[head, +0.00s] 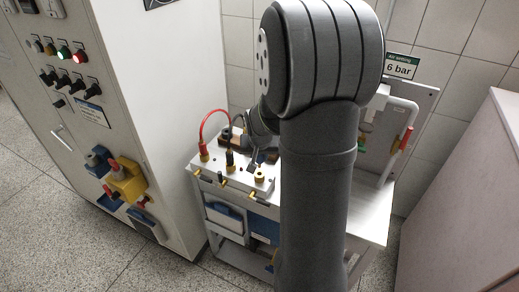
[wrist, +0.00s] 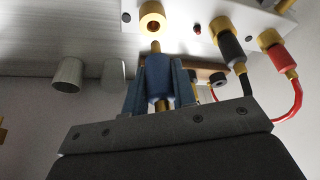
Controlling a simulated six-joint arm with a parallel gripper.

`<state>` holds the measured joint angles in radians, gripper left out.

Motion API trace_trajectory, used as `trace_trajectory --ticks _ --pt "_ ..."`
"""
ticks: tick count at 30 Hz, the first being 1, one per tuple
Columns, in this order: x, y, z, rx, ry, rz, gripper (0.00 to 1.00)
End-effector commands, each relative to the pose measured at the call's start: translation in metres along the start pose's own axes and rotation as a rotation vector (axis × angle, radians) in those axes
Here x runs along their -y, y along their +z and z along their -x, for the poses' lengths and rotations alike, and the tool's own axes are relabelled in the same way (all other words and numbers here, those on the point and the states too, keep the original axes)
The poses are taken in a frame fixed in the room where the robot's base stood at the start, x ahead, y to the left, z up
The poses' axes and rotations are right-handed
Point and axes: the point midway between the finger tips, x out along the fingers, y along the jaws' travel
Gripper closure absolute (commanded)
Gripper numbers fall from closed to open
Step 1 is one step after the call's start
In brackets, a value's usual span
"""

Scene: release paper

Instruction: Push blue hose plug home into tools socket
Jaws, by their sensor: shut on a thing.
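My gripper (wrist: 156,85) is shut on the blue hose plug (wrist: 157,92), with one finger on each side of it. The plug's brass tip points up in the wrist view, toward an open brass socket (wrist: 152,17) on a white block. The tip reaches just below the socket's rim in the picture; I cannot tell whether they touch. In the head view, an open brass socket (head: 260,176) is at the right end of the block's top, and my gripper is small and partly hidden behind my arm. No label on the socket is readable.
A black plug (wrist: 229,50) and a red plug (wrist: 282,58) with hoses sit in neighbouring brass sockets. The red hose (head: 203,121) arches over the bench. Two grey cylinders (wrist: 67,74) show at left in the wrist view. A control cabinet (head: 165,95) stands at left.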

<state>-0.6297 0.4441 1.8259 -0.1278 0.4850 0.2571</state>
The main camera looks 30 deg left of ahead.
Motion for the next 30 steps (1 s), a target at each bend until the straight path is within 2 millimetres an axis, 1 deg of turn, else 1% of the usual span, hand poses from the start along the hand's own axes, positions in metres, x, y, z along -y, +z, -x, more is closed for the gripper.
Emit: trace_trajectory --ticks 3,9,30 --pt "0.000 0.004 -0.009 0.001 0.000 0.000 0.98" --pt "0.000 0.007 -0.016 0.001 -0.001 0.000 0.98" --pt "0.000 0.007 -0.017 0.000 -0.001 0.000 0.98"
